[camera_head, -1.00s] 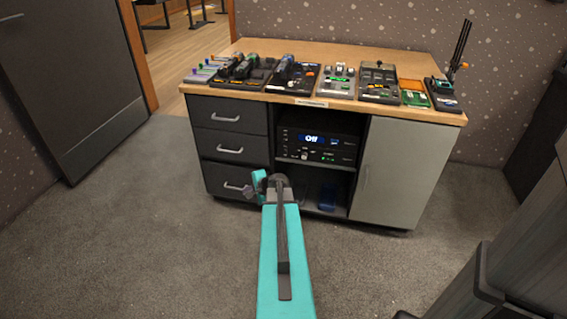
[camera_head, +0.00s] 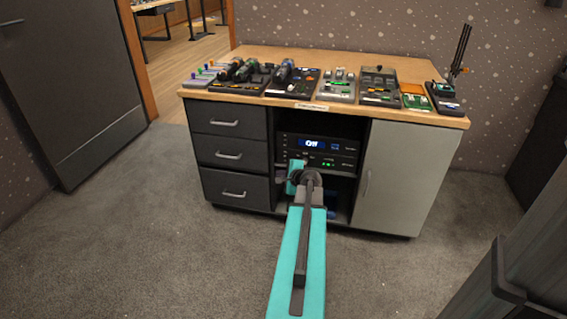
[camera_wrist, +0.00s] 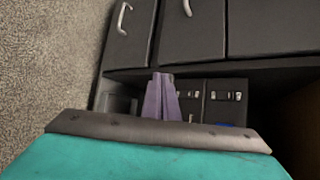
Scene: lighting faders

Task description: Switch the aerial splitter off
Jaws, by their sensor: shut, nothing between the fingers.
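A black rack unit (camera_head: 318,148) with a lit display reading "Off" stands in the cabinet's open middle bay. In the wrist view, two dark boxes (camera_wrist: 226,97) with small pale fittings on their faces sit in the bay beyond my fingers. I cannot tell which device is the aerial splitter, or read any label on the boxes. My gripper (camera_wrist: 162,88) shows as purple fingers, shut and empty, in front of the boxes; contact with them cannot be judged. In the head view my teal arm reaches towards the lower bay, and the fingertips are hidden.
The wooden cabinet top (camera_head: 400,65) carries several control panels with faders (camera_head: 245,72). Drawers (camera_head: 228,155) are left of the bay and a grey door (camera_head: 395,180) is right. The shelf and bay walls close in around the gripper. Carpet in front is clear.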

